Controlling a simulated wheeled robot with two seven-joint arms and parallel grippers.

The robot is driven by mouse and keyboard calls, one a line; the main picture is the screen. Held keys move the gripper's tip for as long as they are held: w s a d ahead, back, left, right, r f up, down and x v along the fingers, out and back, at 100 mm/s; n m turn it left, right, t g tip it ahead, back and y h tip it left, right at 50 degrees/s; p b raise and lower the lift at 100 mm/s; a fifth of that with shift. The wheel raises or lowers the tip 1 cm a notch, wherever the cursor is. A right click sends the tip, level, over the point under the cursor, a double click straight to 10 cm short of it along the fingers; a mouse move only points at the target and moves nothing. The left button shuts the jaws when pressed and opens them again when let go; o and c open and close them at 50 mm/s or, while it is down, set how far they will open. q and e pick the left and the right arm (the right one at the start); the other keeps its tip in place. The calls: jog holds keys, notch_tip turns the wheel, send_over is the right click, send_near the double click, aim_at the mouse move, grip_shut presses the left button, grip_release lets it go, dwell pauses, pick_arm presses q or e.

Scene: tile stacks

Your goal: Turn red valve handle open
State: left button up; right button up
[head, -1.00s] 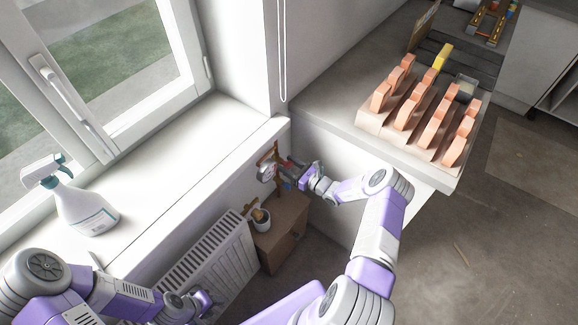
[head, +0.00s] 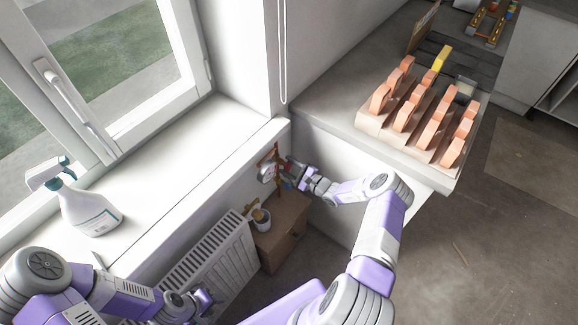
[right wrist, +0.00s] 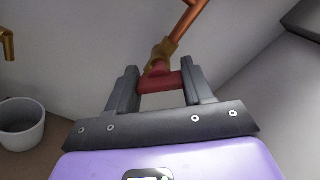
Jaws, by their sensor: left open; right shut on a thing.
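The red valve handle (right wrist: 160,83) sits on a copper pipe (right wrist: 184,22) in the right wrist view. My right gripper (right wrist: 159,80) is shut on the red handle, with one dark finger at each end of it. In the head view my right gripper (head: 288,172) is at the wall pipework, and the handle is small and mostly hidden there. A round pale gauge-like part (head: 266,172) is beside it. My left gripper (head: 207,300) is low by the radiator, apart from the valve, and looks open and empty.
A white radiator (head: 205,262) stands below the windowsill (head: 190,165), which holds a spray bottle (head: 88,208). A brown cabinet (head: 283,240) with a white pot (head: 260,218) is under the pipes. A counter at right bears a rack of orange tiles (head: 372,122).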

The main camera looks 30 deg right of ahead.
jog(key=n+p, duration=0.1)
jog(key=n, duration=0.3)
jog(key=shift+n, duration=0.3)
jog(key=shift+f+n+p, duration=0.1)
jog(key=shift+n+p, duration=0.7)
jog(key=shift+n, duration=1.5)
jog(key=o, duration=1)
jog(key=shift+o, duration=0.2)
jog(key=p+v, duration=0.1)
jog(key=v, duration=0.6)
jog(key=shift+s+d, duration=0.15)
jog(key=shift+s, duration=0.1)
